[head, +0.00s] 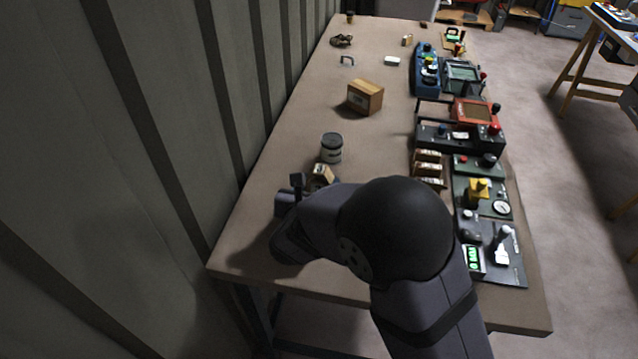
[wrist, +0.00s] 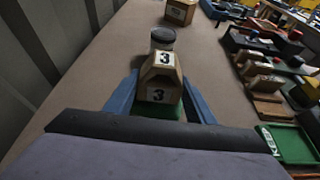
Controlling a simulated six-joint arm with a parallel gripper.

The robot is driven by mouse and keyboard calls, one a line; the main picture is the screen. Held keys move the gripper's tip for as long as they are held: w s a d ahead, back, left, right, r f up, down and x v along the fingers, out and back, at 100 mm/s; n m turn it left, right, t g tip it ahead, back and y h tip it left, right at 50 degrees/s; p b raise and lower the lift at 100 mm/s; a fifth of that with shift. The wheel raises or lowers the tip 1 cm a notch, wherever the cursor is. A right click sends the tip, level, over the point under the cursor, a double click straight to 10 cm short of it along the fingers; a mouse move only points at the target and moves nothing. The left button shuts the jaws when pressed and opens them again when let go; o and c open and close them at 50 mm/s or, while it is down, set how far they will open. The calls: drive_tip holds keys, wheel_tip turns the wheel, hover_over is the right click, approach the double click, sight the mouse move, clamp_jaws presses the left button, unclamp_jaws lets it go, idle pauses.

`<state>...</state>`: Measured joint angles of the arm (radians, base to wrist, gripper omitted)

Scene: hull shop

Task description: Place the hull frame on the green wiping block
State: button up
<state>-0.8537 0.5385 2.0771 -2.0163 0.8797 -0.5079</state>
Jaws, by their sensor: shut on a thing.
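The hull frame is a small wooden piece with a black 3 on white labels (wrist: 159,76); it also shows in the head view (head: 322,172). My gripper (wrist: 158,88) is shut on it, with a blue finger on each side. In the head view my gripper (head: 312,182) is partly hidden behind my arm. A strip of green, seemingly the green wiping block (wrist: 172,113), shows just below the hull frame between the fingers. Whether the frame touches it or hangs above it, I cannot tell. The green piece is hidden in the head view.
A grey-lidded jar (head: 331,148) stands just beyond the hull frame. A wooden box (head: 365,97) is further back. Several wooden pieces (head: 428,167) stand in a row to the right, beside devices along the table's right edge. A corrugated wall (head: 150,120) borders the left side.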

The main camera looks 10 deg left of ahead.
drive_tip(key=shift+f, duration=0.2)
drive_tip(key=o, duration=1.1)
drive_tip(key=shift+r, duration=0.1)
drive_tip(key=shift+r, duration=0.15)
drive_tip(key=shift+s, duration=0.15)
drive_tip(key=v, duration=1.1)
drive_tip(key=shift+s+r+b, duration=0.15)
drive_tip(key=shift+s+b, duration=0.2)
drive_tip(key=shift+b, duration=0.1)
